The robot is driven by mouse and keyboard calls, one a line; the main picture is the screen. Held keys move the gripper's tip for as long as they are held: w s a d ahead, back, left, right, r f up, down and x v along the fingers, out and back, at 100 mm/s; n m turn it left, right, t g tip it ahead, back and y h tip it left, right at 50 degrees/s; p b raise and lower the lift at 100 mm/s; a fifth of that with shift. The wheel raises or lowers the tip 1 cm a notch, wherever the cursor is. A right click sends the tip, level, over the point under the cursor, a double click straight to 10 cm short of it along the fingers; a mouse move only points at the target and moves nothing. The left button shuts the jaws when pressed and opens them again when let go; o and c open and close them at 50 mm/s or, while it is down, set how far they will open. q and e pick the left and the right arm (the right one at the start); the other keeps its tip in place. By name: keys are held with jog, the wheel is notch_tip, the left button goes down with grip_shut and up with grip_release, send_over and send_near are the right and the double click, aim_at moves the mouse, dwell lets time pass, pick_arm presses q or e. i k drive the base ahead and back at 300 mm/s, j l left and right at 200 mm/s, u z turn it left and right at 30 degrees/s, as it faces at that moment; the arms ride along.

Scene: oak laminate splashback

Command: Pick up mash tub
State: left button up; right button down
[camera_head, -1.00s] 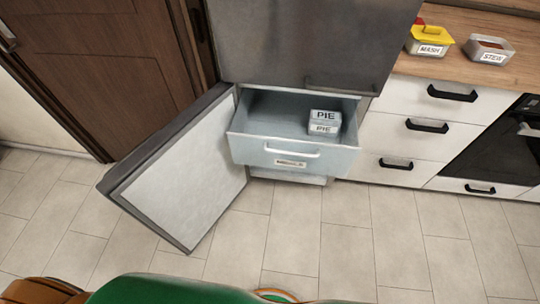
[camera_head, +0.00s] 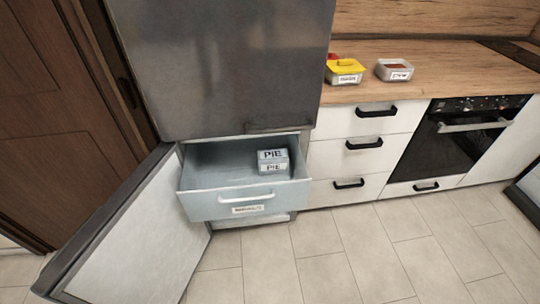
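The mash tub (camera_head: 345,79) stands on the wooden counter, just right of the fridge. It is a pale tub labelled MASH, with yellow contents or a yellow lid showing on top. Neither of my grippers shows in the head view.
The lower freezer door (camera_head: 140,245) stands open and its drawer (camera_head: 240,203) is pulled out, with two stacked PIE tubs (camera_head: 272,161) inside. A red item (camera_head: 333,57) sits behind the mash tub. The counter (camera_head: 450,68) right of the tubs is clear, as is the tiled floor (camera_head: 330,255).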

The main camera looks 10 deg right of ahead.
aim_at(333, 79)
jog(key=i+l+u, duration=0.15)
jog(key=l+u, duration=0.2)
jog(key=l, duration=0.5)
jog(key=l+u, duration=0.35)
jog(key=l, duration=0.55)
jog(key=i, duration=0.05)
